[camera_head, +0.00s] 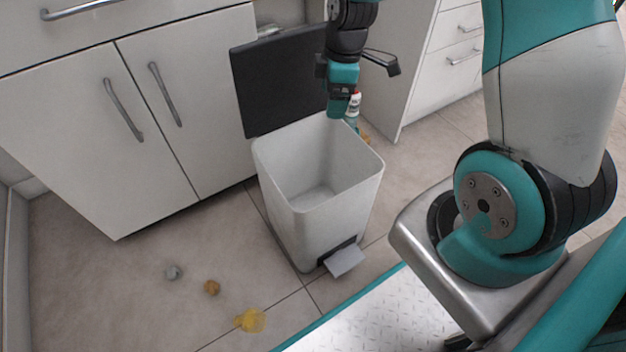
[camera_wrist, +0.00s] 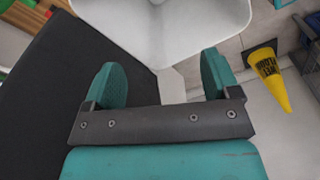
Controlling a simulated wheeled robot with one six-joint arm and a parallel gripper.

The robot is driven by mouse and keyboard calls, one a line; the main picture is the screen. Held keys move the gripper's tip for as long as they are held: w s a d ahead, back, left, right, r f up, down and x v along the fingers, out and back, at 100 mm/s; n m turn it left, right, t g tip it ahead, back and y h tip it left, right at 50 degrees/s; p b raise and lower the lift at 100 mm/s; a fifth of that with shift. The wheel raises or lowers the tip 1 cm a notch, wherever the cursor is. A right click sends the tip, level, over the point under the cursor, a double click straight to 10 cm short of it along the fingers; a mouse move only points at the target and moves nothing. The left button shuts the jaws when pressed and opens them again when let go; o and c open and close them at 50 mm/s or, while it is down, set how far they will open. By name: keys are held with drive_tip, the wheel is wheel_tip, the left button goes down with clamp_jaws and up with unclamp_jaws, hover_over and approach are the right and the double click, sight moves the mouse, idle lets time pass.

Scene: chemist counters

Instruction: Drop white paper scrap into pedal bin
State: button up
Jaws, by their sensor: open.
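The white pedal bin (camera_head: 290,215) stands on the floor with its dark lid (camera_head: 283,85) raised and its pedal (camera_head: 345,260) at the front. The visible part of its inside looks empty. A small greyish-white crumpled scrap (camera_head: 173,272) lies on the floor left of the bin. My gripper (camera_head: 338,112) is above the bin's back rim, beside the lid. In the wrist view its two teal fingers (camera_wrist: 162,75) are apart with nothing between them. The bin (camera_wrist: 170,35) and its dark lid (camera_wrist: 80,110) also show there.
White cabinets (camera_head: 150,130) stand behind. A bottle (camera_head: 354,103) is behind the bin. A yellow cone (camera_wrist: 269,78) shows in the wrist view.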

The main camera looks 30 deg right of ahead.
drive_tip(key=r, duration=0.2)
drive_tip(key=r+p, duration=0.1)
drive_tip(key=r, duration=0.1)
drive_tip(key=shift+s+d, duration=0.15)
drive_tip(key=shift+d, duration=0.05)
drive_tip(key=s+a+r+m+y, duration=0.2)
drive_tip(key=s+a+r, duration=0.6)
drive_tip(key=a, duration=0.4)
drive_tip(key=s+a+r+m+y+p, duration=0.1)
drive_tip(key=s+a+r+m, duration=0.1)
drive_tip(key=s+a+r, duration=0.3)
drive_tip(key=s+a+r+m+p, duration=0.1)
drive_tip(key=s+a+r, duration=0.15)
drive_tip(key=s, duration=0.45)
wheel_tip(320, 180, up, 34)
drive_tip(key=p, duration=3.2)
drive_tip(key=shift+d+f+g+p, duration=0.2)
drive_tip(key=shift+d+g+p, duration=0.05)
drive_tip(key=shift+g+p, duration=0.1)
drive_tip(key=shift+w, duration=0.1)
drive_tip(key=shift+c, duration=0.5)
